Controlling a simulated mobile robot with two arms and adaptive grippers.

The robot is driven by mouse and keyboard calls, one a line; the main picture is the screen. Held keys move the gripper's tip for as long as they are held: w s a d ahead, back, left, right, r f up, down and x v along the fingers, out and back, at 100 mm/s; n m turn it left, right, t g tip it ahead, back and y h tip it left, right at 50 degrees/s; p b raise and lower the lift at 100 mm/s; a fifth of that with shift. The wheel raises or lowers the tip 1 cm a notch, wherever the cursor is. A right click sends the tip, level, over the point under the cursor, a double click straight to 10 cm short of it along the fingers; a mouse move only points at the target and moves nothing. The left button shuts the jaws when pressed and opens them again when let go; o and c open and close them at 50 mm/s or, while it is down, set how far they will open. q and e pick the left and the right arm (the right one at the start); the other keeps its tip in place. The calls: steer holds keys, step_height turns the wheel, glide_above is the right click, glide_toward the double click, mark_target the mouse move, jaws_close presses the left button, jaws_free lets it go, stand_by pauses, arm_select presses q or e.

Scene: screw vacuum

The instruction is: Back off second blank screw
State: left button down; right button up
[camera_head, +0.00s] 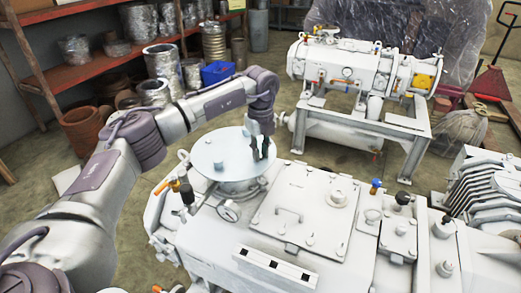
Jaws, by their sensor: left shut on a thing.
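A round, shiny blank plate (222,150) lies flat on a port at the left end of the white vacuum pump (250,215). A small screw head (218,166) shows on the plate's near part. My left gripper (259,155) points down over the plate's right edge. Its dark fingers are shut on a screw there; the screw itself is mostly hidden by the fingers, and I cannot tell how far it stands out of the plate. My right gripper is not in view.
A handled cover (305,212) lies to the right. A second white machine (355,75) stands behind. Shelves (75,72) hold pots and ducts at the left.

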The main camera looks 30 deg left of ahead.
mark_target(261, 156)
arm_select(q)
steer(key=shift+f+n, duration=0.1)
steer(key=shift+n, duration=1.1)
steer(key=shift+s, duration=0.1)
steer(key=c, duration=1.1)
jaws_free()
steer(key=shift+o, duration=0.2)
steer(key=shift+r, duration=0.3)
step_height(261, 156, up, 11)
steer(key=shift+r, duration=0.2)
